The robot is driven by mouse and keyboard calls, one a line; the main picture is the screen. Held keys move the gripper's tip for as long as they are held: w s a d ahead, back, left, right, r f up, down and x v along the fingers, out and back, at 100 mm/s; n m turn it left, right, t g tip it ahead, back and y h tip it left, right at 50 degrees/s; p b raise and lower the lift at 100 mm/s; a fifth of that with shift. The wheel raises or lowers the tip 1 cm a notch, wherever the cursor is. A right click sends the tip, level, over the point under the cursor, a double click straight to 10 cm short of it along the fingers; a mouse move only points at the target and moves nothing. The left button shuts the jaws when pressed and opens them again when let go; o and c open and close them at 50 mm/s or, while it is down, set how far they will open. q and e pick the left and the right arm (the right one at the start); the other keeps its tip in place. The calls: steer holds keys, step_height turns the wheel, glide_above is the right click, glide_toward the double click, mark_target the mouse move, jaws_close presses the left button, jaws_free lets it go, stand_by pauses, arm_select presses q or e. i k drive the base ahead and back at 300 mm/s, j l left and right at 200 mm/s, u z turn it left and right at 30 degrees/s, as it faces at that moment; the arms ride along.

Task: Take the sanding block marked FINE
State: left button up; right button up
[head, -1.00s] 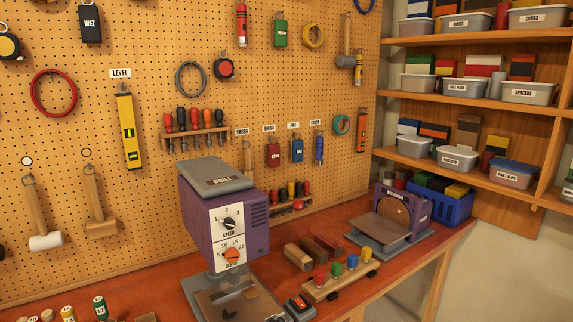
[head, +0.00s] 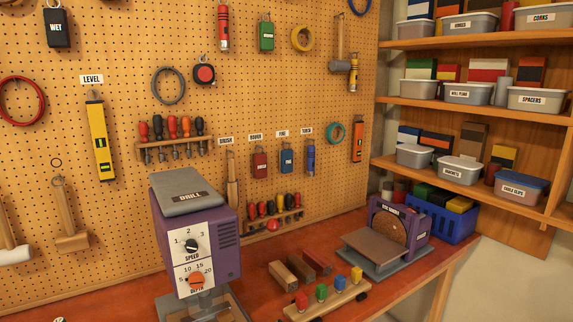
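A small blue block (head: 287,160) hangs on the pegboard in the head view, right of centre, under a white label (head: 283,133) that appears to read FINE. A red block (head: 260,164) hangs just left of it under a label that appears to read ROUGH. A blue torch (head: 310,157) hangs just right of it. A green block (head: 266,35) and a black block marked WET (head: 58,28) hang higher on the board. Neither of my grippers is in view.
The purple drill (head: 195,235) stands on the red workbench, left of and below the blue block. A rack with coloured handles (head: 275,217) is below the block. Shelves with bins fill the right.

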mark_target(285, 156)
steer(key=i+l, duration=0.4)
steer(key=l, duration=0.25)
steer(key=i+l+u, duration=0.1)
steer(key=l, duration=0.2)
steer(key=i+l+u, duration=0.1)
steer(key=l, duration=0.25)
steer(key=i+l+u, duration=0.1)
steer(key=i+l, duration=0.15)
steer(key=l, duration=0.1)
